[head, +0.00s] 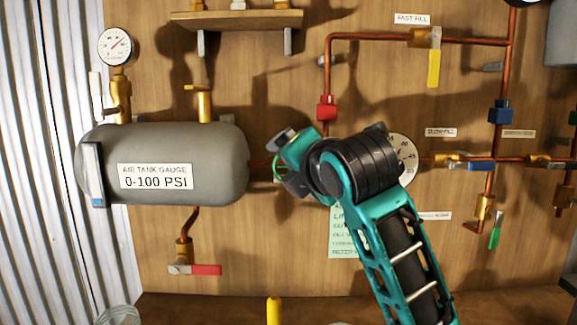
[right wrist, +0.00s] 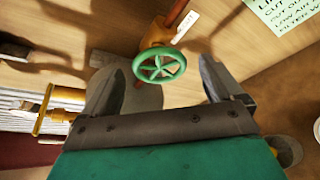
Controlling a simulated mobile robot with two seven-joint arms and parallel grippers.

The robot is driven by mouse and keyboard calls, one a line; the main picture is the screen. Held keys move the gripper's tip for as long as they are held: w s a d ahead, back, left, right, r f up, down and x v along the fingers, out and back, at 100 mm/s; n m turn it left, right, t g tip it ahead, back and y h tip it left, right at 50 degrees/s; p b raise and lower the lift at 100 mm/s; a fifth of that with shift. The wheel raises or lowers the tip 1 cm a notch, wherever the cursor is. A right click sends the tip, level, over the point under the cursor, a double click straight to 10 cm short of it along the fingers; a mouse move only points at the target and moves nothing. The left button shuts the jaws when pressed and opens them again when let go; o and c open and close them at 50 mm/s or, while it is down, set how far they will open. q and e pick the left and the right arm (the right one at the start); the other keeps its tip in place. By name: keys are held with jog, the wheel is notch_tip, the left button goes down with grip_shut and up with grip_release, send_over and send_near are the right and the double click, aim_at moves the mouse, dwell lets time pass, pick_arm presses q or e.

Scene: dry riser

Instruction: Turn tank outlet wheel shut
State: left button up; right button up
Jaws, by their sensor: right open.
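The green spoked outlet wheel (right wrist: 159,66) sits on a brass valve body (right wrist: 157,34) on a copper pipe, with a small white tag beside it in the right wrist view. In the head view only a sliver of its green rim (head: 277,170) shows, just right of the grey air tank (head: 225,160); my arm hides the rest. My right gripper (right wrist: 162,68) is open, with one finger on each side of the wheel. It holds nothing, and I cannot tell how near its fingertips are to the rim. It also shows in the head view (head: 283,162). My left gripper is not in view.
A round gauge (head: 403,158) is partly behind my right arm. A green text sheet (head: 343,240) hangs below. A red-handled valve (head: 195,269) is under the tank. Copper pipes with a yellow lever (head: 433,68) run at right. A shelf (head: 235,20) is above.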

jog(key=shift+x, duration=2.25)
jog(key=shift+c, duration=0.3)
jog(key=c, duration=0.9)
